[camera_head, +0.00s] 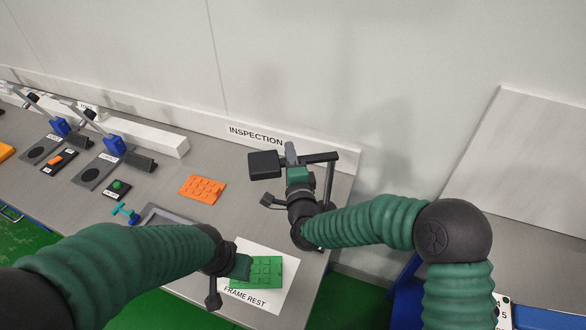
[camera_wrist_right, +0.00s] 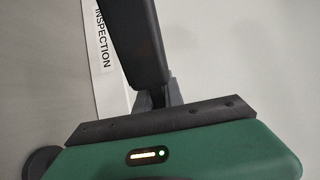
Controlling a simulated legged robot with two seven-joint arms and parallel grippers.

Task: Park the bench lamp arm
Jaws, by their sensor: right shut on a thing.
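The bench lamp has a dark rectangular head (camera_head: 264,164), a horizontal dark arm (camera_head: 322,157) and an upright post (camera_head: 330,184) at the bench's right end, below the INSPECTION sign. My right gripper (camera_head: 291,152) is at the lamp arm, just right of the head, shut on it. In the right wrist view a long dark piece (camera_wrist_right: 138,40), seemingly part of the lamp, extends from the gripper's jaws (camera_wrist_right: 160,96); the contact itself is mostly hidden. My left gripper (camera_head: 246,268) is low over a green studded plate (camera_head: 267,272); its fingertips are not clear.
The green plate lies on a white FRAME REST sheet (camera_head: 283,296) at the bench's front right. An orange studded plate (camera_head: 202,188), a grey tray (camera_head: 160,213) and blue-handled clamps (camera_head: 115,146) are further left. A wall stands behind the bench (camera_head: 235,180).

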